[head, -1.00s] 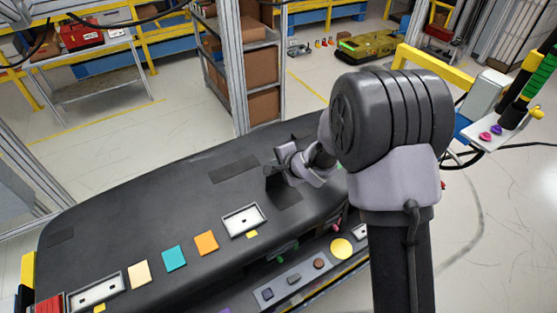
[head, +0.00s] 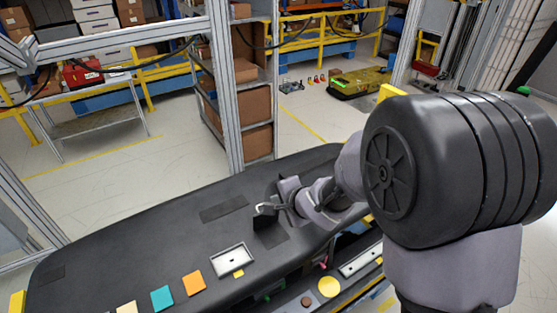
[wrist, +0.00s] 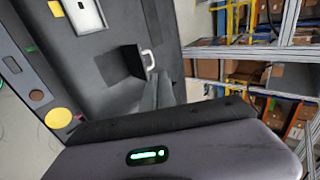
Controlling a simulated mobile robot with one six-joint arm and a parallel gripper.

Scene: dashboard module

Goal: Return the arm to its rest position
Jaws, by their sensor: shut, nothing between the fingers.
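My gripper (head: 282,207) is over the black dashboard (head: 140,240), at its right part in the head view. Its fingers are shut and empty. In the wrist view the grey fingers (wrist: 158,90) lie close to a small black flap or box with a pale handle (wrist: 149,59). I cannot tell whether they touch it. The same black piece (head: 268,220) stands up from the dashboard in the head view, partly hidden by my gripper. My arm's large dark joint fills the right of the head view.
A white framed switch panel (head: 233,262) and orange (head: 194,283) and teal (head: 162,298) squares lie on the dashboard. A yellow disc (head: 329,287) is on the lower ledge. A metal post (head: 224,100) and shelves with boxes (head: 257,140) stand behind.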

